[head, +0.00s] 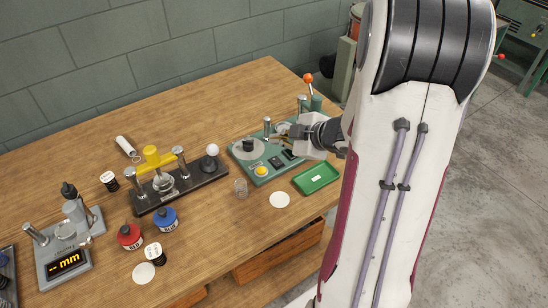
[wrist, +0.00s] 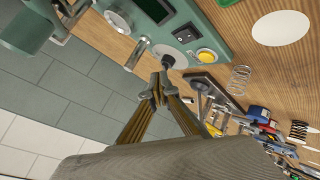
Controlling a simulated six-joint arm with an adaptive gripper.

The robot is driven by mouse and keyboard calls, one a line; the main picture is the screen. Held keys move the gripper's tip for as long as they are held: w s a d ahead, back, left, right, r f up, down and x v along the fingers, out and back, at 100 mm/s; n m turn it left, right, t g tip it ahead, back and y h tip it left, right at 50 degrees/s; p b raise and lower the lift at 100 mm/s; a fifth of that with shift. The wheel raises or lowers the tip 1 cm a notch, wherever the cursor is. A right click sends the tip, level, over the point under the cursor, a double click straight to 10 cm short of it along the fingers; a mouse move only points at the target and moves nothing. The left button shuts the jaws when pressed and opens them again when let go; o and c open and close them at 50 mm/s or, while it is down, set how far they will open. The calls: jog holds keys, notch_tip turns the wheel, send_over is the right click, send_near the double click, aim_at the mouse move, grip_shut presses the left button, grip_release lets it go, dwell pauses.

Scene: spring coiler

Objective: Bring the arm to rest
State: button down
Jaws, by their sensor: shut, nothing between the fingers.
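My arm (head: 410,150) comes down along the right side of the head view. My gripper (head: 290,128) hangs at the back right of the bench, over the green coiler machine (head: 245,152). In the wrist view my gripper (wrist: 162,92) is shut, with its fingertips together and nothing between them. The machine (wrist: 212,22) lies beyond the fingertips there, with its yellow button (wrist: 206,56) in sight. The head view does not clearly show whether the fingertips touch the machine.
A green tray (head: 316,178), white disc (head: 280,200) and loose spring (head: 241,188) lie near the machine. An orange-knobbed lever (head: 308,78) rises behind the machine.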

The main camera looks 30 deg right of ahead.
dwell(0.4)
